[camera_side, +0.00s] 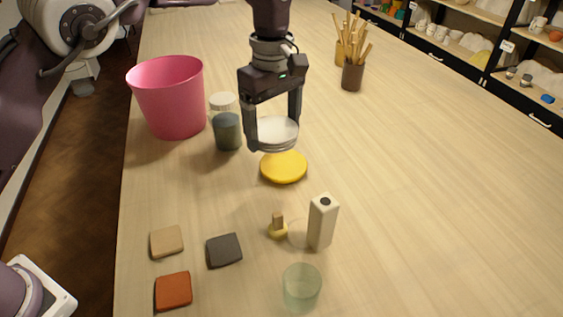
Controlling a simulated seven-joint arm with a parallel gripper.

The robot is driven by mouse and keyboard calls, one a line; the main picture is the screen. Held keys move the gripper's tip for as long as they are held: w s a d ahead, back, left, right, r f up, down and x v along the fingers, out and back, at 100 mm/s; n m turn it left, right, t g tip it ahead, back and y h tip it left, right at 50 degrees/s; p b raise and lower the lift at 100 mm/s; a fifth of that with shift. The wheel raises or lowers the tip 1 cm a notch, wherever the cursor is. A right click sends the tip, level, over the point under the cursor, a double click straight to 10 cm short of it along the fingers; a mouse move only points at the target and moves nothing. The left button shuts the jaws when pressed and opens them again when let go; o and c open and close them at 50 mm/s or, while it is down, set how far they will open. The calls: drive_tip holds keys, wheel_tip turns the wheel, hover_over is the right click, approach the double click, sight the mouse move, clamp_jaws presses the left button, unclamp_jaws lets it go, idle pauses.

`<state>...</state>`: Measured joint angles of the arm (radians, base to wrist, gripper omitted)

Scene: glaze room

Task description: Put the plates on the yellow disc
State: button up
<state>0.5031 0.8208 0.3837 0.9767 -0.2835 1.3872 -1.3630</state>
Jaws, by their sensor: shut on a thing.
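My gripper (275,134) is shut on white plates (277,134), which look like a small stack; their exact number is hard to tell. One finger is at their left side and the other at their right. The plates are about level, over the back part of the yellow disc (284,170). The disc lies flat on the table with its front part bare. A thin gap seems to lie between plates and disc, but I cannot be sure they are apart.
A pink bucket (170,100) and a jar with a dark lower part (227,132) stand left of my gripper. The table's right side is clear.

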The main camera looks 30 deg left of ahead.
sight(275, 175)
wheel_tip(275, 175, down, 9)
drive_tip(key=shift+f, duration=0.1)
drive_tip(key=o, duration=1.6)
drive_tip(key=shift+f, duration=0.15)
